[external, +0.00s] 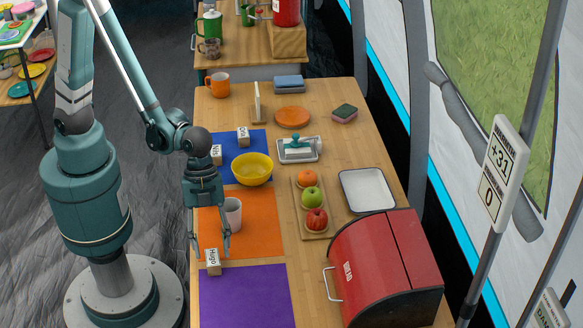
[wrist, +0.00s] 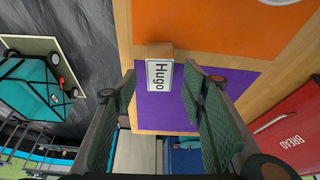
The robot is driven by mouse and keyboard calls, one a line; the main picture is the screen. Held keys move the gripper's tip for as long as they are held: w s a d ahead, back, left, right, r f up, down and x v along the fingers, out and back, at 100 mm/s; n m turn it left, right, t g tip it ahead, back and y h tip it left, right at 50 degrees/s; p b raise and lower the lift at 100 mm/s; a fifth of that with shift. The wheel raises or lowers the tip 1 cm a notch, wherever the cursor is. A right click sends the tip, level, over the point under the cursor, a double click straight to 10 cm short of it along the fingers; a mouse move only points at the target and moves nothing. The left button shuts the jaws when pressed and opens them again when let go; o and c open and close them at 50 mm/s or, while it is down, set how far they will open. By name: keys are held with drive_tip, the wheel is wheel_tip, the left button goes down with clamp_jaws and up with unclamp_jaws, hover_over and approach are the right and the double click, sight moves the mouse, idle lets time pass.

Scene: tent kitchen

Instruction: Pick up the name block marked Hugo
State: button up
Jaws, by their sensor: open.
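The name block marked Hugo (external: 213,262) is a small block with a white label. It stands at the front left edge of the orange mat (external: 262,236), close to the purple mat (external: 243,296). In the wrist view the Hugo block (wrist: 160,76) shows upper centre, its label facing the camera. My gripper (external: 211,243) points down just above the block in the external view. In the wrist view my gripper's fingers (wrist: 163,88) are spread wide and empty, and the block appears beyond and between their tips. Any gap between fingers and block is hard to judge.
A white cup (external: 233,213) stands on the orange mat close beside my gripper. Two other name blocks (external: 243,136) (external: 216,154) and a yellow bowl (external: 252,169) are farther back. A fruit board (external: 323,235) and red bread box (external: 390,268) lie to the right. The purple mat is clear.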

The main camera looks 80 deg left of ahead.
sight(212, 256)
drive_tip(key=shift+b+x, duration=0.55)
drive_tip(key=shift+x, duration=1.35)
drive_tip(key=c, duration=1)
